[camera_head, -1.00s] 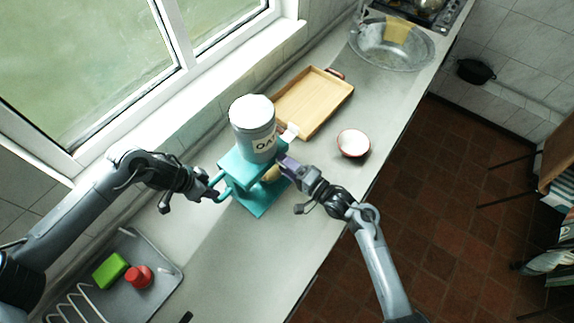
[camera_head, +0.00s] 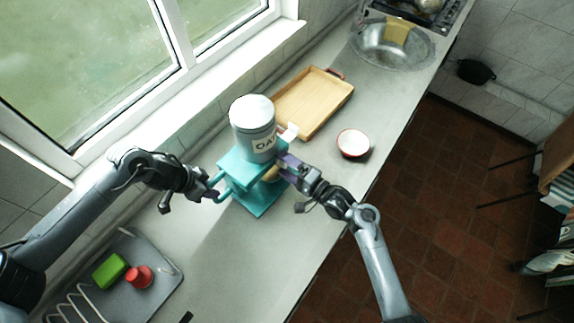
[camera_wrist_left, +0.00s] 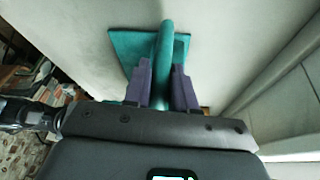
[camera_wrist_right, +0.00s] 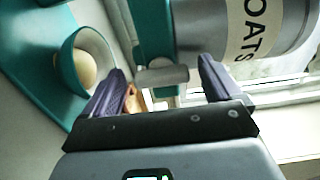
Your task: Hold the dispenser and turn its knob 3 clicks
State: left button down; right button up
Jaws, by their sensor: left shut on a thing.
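The dispenser is a teal stand (camera_head: 238,172) holding a grey canister (camera_head: 253,128) labelled OATS, upright on the counter. My left gripper (camera_head: 212,186) is shut on the teal handle (camera_wrist_left: 165,40) at the stand's left side; the handle runs between its purple fingers in the left wrist view. My right gripper (camera_head: 287,162) is at the stand's right side, below the canister. In the right wrist view its fingers are apart, with a grey bar-shaped knob (camera_wrist_right: 162,75) between them and gaps on both sides. A teal bowl (camera_wrist_right: 72,52) with a tan content sits at the stand's base.
A wooden tray (camera_head: 338,96) lies behind the dispenser and a small red-rimmed bowl (camera_head: 353,143) stands to its right. A glass basin (camera_head: 375,52) is further back. A grey rack (camera_head: 165,272) with a green sponge (camera_head: 110,270) and a red item (camera_head: 138,277) is at front left.

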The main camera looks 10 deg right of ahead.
jog(key=shift+d, duration=0.1)
jog(key=v, duration=1.2)
pick_arm(q)
jog(key=c, duration=1)
grip_release()
jog(key=shift+r, duration=0.15)
pick_arm(e)
jog(key=shift+r, duration=0.2)
pick_arm(q)
notch_tip(320, 180, up, 7)
jog(key=p, duration=0.7)
pick_arm(e)
notch_tip(320, 180, up, 7)
